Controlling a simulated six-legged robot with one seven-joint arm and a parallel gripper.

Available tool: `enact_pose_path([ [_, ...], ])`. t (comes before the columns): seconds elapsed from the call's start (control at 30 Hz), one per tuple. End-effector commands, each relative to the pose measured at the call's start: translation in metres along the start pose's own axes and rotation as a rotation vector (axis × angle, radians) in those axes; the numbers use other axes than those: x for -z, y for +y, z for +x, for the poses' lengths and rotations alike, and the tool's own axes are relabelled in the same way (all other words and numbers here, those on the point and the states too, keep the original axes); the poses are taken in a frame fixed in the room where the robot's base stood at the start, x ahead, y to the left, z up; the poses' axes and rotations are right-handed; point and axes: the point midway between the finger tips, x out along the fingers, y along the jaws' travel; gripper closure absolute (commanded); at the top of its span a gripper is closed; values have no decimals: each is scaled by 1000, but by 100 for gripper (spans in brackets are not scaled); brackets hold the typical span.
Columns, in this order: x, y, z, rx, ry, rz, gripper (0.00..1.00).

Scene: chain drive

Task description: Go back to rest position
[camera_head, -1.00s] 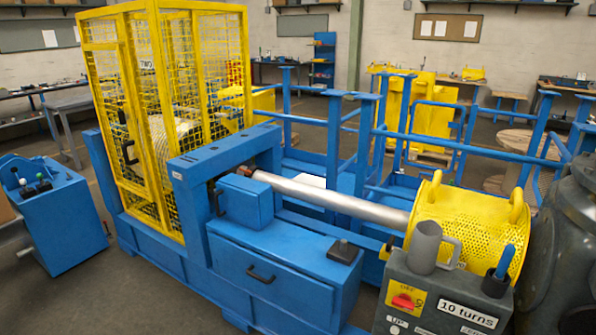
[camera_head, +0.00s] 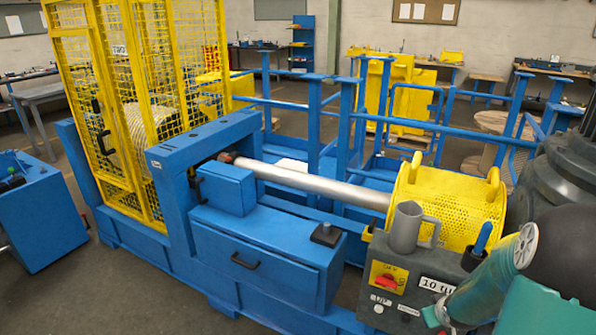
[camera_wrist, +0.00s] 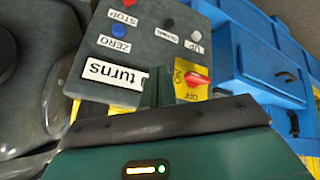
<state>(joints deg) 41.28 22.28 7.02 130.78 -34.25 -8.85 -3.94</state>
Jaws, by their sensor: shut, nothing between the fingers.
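My teal arm (camera_head: 510,275) enters the head view at the lower right, in front of the grey control box (camera_head: 400,262). In the wrist view my gripper (camera_wrist: 175,118) shows as a dark edge above a teal body, shut and empty. The control box panel (camera_wrist: 150,45) fills the wrist view's upper middle, upside down, apart from my gripper. Its red switch (camera_wrist: 198,80) sits on a yellow OFF/ON plate and also shows in the head view (camera_head: 387,283). A white "turns" label (camera_wrist: 115,72) and a blue button (camera_wrist: 118,30) marked ZERO are beside it.
A grey mug (camera_head: 406,228) and a blue-handled tool (camera_head: 482,238) stand on the box. The yellow perforated drum (camera_head: 450,195), steel shaft (camera_head: 310,183) and blue machine frame (camera_head: 265,250) lie behind and left. A dark rounded machine (camera_head: 540,170) is close at right.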

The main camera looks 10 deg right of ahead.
Motion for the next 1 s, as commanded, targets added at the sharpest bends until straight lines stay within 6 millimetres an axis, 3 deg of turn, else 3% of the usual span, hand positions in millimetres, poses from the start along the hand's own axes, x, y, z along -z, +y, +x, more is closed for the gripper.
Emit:
enact_pose_path([
  [0.03,16,-4,-19,-18,-2,-9,100],
  [0.2,49,-23,-79,-56,-30,1,100],
  [0.5,78,-78,-189,-49,-48,54,100],
  [0.8,64,-146,-294,71,-50,109,100],
  [1.0,39,-183,-346,183,-61,121,100],
])
